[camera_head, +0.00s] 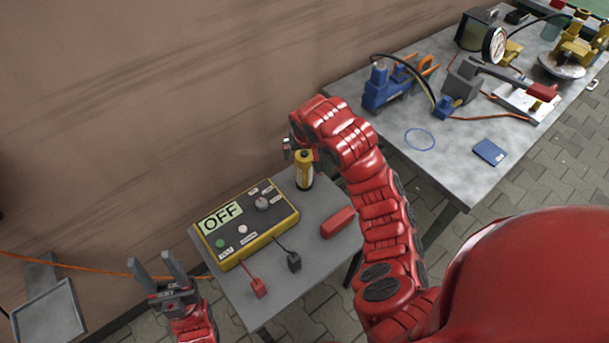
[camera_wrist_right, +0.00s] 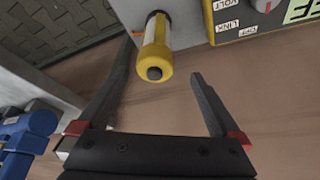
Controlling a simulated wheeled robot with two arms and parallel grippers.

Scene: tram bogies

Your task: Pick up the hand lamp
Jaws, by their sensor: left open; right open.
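The hand lamp (camera_head: 304,177) is a yellow cylinder with a pale middle band. It stands upright on the small grey table, behind the yellow box. In the right wrist view the lamp (camera_wrist_right: 155,50) shows end-on, its dark tip towards the camera. My right gripper (camera_head: 302,148) is at the lamp's top, its fingers partly hidden by my wrist. In the right wrist view it is open, with the lamp between the lines of its two fingers and no visible contact. My left gripper (camera_head: 160,270) is open and empty, left of the small table.
The yellow box (camera_head: 245,222) with an OFF display and two leads lies in front of the lamp. A red block (camera_head: 338,222) lies to the right. A larger table (camera_head: 445,165) with a blue tool (camera_head: 385,88) stands at the right. The brown wall (camera_head: 150,100) is close behind.

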